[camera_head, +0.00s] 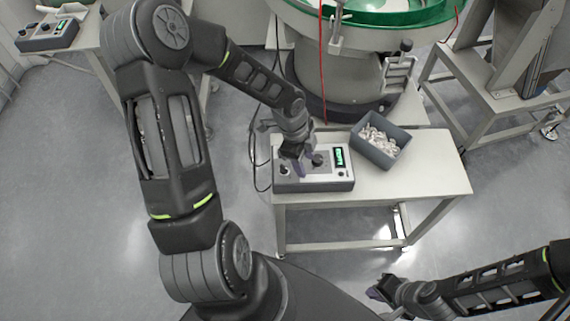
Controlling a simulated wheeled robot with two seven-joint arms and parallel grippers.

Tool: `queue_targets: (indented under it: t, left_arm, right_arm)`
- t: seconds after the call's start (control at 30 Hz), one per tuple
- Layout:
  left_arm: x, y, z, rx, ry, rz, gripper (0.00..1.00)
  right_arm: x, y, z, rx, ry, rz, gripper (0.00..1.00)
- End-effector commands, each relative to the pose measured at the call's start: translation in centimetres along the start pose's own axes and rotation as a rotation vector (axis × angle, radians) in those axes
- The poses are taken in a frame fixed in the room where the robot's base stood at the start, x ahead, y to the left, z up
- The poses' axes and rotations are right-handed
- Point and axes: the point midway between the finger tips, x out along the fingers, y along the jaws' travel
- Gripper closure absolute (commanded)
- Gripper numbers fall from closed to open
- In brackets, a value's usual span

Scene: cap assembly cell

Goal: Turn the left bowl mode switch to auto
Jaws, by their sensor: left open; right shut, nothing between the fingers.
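A grey control box (318,184) with a lit green display (340,157) sits at the left end of a small pale table. It has dark knobs, one right of my gripper (319,160) and one at the box's left side (284,170). I cannot tell which is the mode switch or read its setting. My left gripper (298,168) is over the box between these knobs, pointing down, open. It hides part of the panel, and I cannot tell if it touches anything. My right gripper (376,292) is low at the front right, shut and empty, away from the table.
A grey bin (371,158) of small white parts stands right of the box. The pale table's (430,168) right side is clear. A green-rimmed bowl feeder (345,75) stands behind. Another control box (47,40) is at far left. A metal stand (490,105) is at right.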

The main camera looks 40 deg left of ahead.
Motion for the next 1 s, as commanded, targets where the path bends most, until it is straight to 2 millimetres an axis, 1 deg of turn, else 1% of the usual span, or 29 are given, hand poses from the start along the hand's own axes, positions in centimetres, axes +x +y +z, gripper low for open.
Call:
queue_targets:
  t: [0.03,0.1,0.2,0.27,0.33,0.57,0.73,0.87,1.0]
  left_arm:
    - [-1.2,-0.4,1.7,0.139,-0.055,0.015,0.53]
    - [-2.3,-0.4,3.5,0.311,-0.114,0.055,0.53]
    - [-3.1,-0.2,4.8,0.466,-0.158,0.103,0.53]
    - [-3.4,-0.1,5.2,0.511,-0.17,0.12,0.53]
    - [-3.5,-0.1,5.4,0.534,-0.175,0.127,0.53]
    - [-3.5,0.0,5.4,0.534,-0.174,0.128,0.53]
    - [-2.9,0.1,5.5,0.534,-0.173,0.129,0.53]
    - [-1.6,0.2,5.7,0.533,-0.172,0.131,0.53]
    - [0.6,0.4,6.1,0.533,-0.17,0.131,0.53]
  right_arm:
    - [0.0,0.0,0.0,0.0,0.0,0.0,1.0]
    - [0.0,0.0,0.0,0.0,0.0,0.0,1.0]
    - [0.0,0.0,0.0,0.0,0.0,0.0,1.0]
    - [0.0,0.0,0.0,0.0,0.0,0.0,1.0]
    - [0.0,0.0,0.0,0.0,0.0,0.0,1.0]
    - [0.0,0.0,0.0,0.001,0.0,0.0,1.0]
    - [0.0,0.0,0.0,0.0,0.0,0.0,1.0]
    - [0.1,0.1,0.0,0.0,0.0,0.0,1.0]
    - [0.2,0.1,0.0,0.0,0.0,0.0,1.0]
